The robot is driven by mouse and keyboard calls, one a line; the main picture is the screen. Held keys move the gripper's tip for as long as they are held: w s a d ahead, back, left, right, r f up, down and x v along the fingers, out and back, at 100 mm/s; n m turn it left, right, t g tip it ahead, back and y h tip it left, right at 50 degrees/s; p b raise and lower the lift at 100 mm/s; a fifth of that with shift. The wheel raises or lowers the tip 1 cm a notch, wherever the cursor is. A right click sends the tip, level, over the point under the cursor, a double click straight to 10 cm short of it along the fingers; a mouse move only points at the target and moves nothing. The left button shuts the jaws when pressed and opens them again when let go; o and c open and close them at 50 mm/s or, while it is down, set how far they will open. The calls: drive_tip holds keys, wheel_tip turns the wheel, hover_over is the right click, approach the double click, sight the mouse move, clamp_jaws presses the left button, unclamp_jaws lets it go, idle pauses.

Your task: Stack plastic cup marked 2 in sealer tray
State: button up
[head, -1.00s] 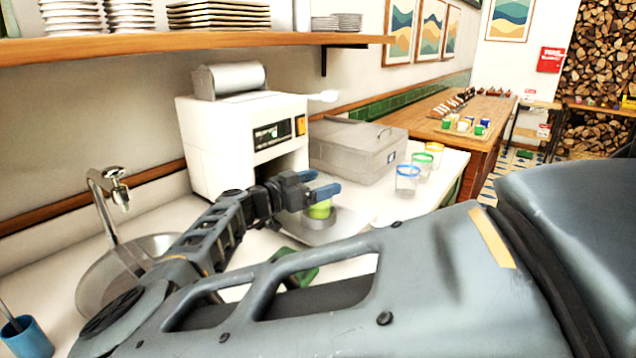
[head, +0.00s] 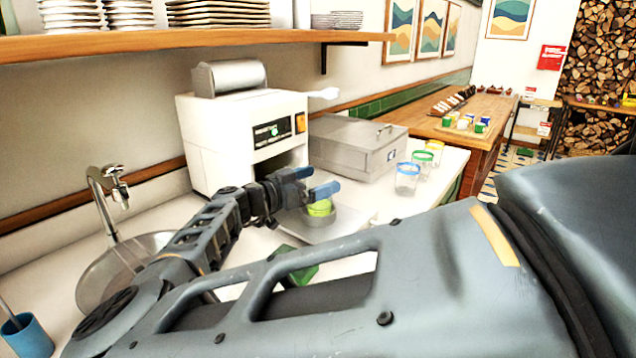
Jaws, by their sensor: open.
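The white sealer machine (head: 218,150) stands at the back of the counter, with its grey metal tray (head: 345,217) out in front. A lime-green cup (head: 321,209) sits in the tray; its upper part shows just below my fingers. My gripper (head: 312,182) has blue fingertips, which are apart and empty just above this cup. Clear plastic cups with a blue rim (head: 407,182), a green rim (head: 423,162) and an orange rim (head: 435,147) stand in a row at the right. No number on any cup is legible.
A grey lidded box (head: 345,152) stands between the sealer and the row of cups. A sink with a tap (head: 117,192) is at the left, and a blue cup (head: 27,338) is at lower left. A wooden shelf (head: 200,42) with plates hangs above. A green object (head: 297,270) lies partly behind my arm.

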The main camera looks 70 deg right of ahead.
drive_tip(key=b+v, duration=0.2)
drive_tip(key=v, duration=0.9)
drive_tip(key=shift+b, duration=0.35)
drive_tip(key=shift+a+f, duration=0.1)
